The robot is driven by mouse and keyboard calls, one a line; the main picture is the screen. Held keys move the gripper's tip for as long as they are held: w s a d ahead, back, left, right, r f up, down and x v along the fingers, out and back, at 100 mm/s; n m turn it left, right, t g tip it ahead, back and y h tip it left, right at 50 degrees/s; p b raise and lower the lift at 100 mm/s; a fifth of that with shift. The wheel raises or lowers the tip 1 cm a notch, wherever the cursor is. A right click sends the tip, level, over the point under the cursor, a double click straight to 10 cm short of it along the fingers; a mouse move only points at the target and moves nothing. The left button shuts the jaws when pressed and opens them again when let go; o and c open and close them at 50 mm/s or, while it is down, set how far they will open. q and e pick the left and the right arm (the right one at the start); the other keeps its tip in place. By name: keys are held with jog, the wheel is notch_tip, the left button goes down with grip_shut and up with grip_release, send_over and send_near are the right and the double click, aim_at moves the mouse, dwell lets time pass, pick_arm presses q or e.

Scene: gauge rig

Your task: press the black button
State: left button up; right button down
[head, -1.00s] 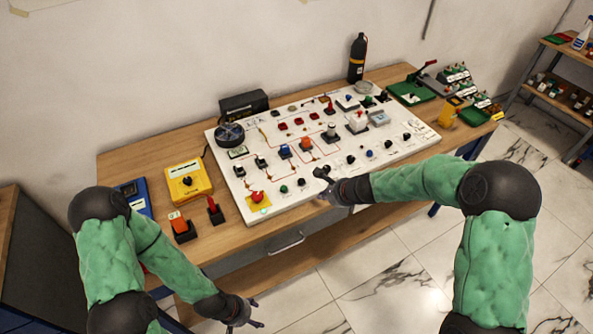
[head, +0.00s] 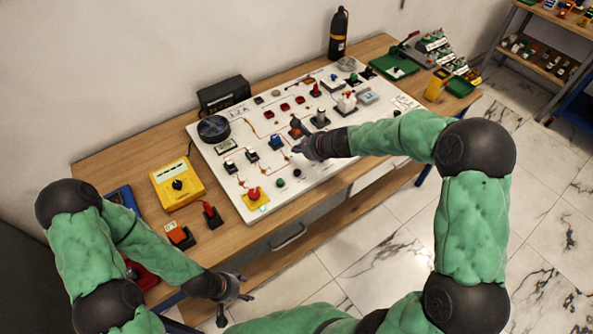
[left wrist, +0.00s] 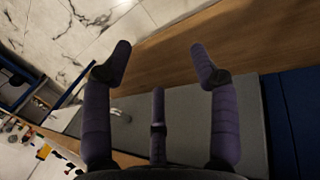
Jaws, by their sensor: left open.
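The white control board (head: 225,180) lies on the wooden bench. A small black button (head: 297,173) sits near its front edge, just right of a green button (head: 281,183). My right gripper (head: 296,151) is over the board, just behind the black button in the picture; whether its fingers touch anything is unclear, and their opening is too small to judge. My right forearm hides the front right part of the board. My left gripper (head: 246,287) is open and empty, in front of the bench and away from the board; its spread fingers also show in the left wrist view (left wrist: 158,62).
A red mushroom button (head: 254,194) on a yellow plate sits at the board's front left corner. A red lever (head: 210,212), an orange switch (head: 178,235) and a yellow meter (head: 177,181) stand left of the board. A black bottle (head: 339,34) stands behind.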

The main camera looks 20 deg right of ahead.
jog(key=b, duration=0.7)
send_over(299, 173)
notch_tip(299, 173, down, 8)
jog(key=shift+w+a+r, duration=0.1)
jog(key=shift+f+b, duration=0.5)
dwell(0.7)
jog(key=shift+f+b, duration=0.4)
jog(key=shift+b, duration=0.1)
jog(key=shift+f+b, duration=0.5)
dwell(0.7)
jog(key=shift+r, duration=0.1)
jog(key=shift+r+p, duration=0.8)
jog(key=shift+p, duration=0.05)
jog(key=shift+r, duration=0.15)
